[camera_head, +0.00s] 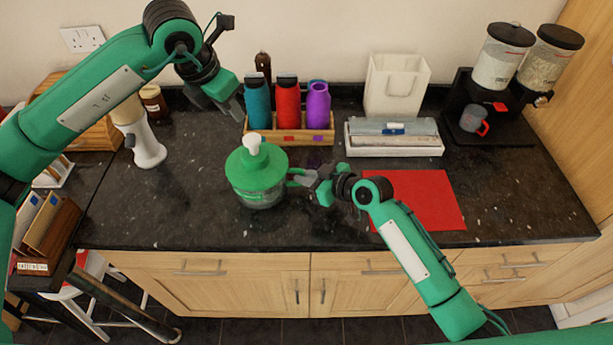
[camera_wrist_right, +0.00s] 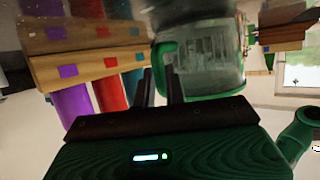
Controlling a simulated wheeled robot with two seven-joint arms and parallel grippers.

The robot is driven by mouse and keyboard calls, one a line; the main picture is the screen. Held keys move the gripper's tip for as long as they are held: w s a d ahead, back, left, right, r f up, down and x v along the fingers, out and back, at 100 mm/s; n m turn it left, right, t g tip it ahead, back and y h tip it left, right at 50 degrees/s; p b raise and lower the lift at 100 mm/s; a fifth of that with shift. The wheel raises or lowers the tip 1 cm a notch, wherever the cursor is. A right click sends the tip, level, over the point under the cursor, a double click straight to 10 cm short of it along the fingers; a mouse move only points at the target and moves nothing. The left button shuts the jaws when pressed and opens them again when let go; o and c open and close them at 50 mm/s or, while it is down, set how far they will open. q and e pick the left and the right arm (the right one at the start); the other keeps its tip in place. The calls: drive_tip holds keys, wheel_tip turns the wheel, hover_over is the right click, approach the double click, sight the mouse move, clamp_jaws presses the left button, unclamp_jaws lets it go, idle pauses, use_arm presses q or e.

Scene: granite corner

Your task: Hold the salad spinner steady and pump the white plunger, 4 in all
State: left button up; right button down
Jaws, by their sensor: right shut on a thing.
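The salad spinner stands upright on the dark counter, with a green lid (camera_head: 257,170) and a clear bowl (camera_head: 262,199). Its white plunger (camera_head: 252,143) sticks up from the middle of the lid. My right gripper (camera_head: 303,178) is at the spinner's right side, shut on its green handle. The right wrist view shows the handle (camera_wrist_right: 165,62) at the fingers and the clear bowl (camera_wrist_right: 208,62) close by. My left gripper (camera_head: 228,106) is in the air, up and left of the plunger and apart from it. Whether its fingers are open is unclear.
A wooden rack (camera_head: 295,134) with blue, red and purple bottles stands behind the spinner. A red mat (camera_head: 430,197) lies to the right. A white device (camera_head: 148,150) stands to the left. A white box (camera_head: 394,140) and cereal dispensers (camera_head: 500,60) are further right.

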use_arm(q)
clamp_jaws()
idle(1.4)
